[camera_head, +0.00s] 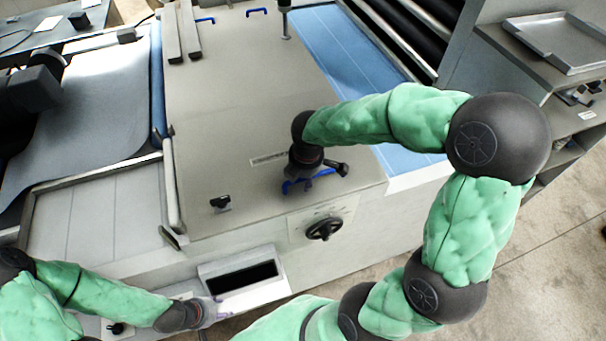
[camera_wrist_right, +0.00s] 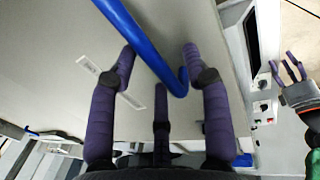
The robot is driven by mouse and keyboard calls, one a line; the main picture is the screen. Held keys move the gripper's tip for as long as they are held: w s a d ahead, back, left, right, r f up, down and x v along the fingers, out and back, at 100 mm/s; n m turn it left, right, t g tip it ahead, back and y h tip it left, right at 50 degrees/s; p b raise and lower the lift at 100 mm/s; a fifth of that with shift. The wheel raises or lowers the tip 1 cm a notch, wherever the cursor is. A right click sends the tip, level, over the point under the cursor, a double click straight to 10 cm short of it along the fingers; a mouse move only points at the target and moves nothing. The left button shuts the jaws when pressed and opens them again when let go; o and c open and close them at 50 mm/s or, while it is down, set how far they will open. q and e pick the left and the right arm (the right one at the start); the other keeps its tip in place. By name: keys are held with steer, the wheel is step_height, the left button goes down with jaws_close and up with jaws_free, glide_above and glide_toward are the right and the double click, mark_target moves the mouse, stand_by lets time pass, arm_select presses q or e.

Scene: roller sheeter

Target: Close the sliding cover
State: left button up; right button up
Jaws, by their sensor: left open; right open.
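The sliding cover appears to be the wide grey metal top panel (camera_head: 240,110) of the machine. A blue bar handle (camera_head: 290,187) sits near its front edge, partly hidden by my right gripper (camera_head: 312,172). In the right wrist view the blue handle (camera_wrist_right: 140,42) runs diagonally between the spread purple fingers of my right gripper (camera_wrist_right: 160,70). These fingers are open and not closed on it; contact is unclear. My left gripper (camera_head: 212,312) is open and empty, low by the machine's front. It also shows in the right wrist view (camera_wrist_right: 288,72).
A black handwheel (camera_head: 324,228) and a dark front slot (camera_head: 240,277) are on the machine's front. A black knob (camera_head: 220,203) stands on the panel. A blue belt (camera_head: 345,50) shows on the right, a grey sheet (camera_head: 100,105) on the left. Shelves (camera_head: 570,118) stand at far right.

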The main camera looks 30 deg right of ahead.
steer(key=shift+r, duration=0.55)
step_height(320, 180, up, 11)
steer(key=s, duration=0.2)
steer(key=shift+a+f, duration=0.15)
steer(key=shift+a, duration=0.1)
arm_select(q)
steer(key=shift+s, duration=0.1)
arm_select(e)
steer(key=shift+s, duration=0.15)
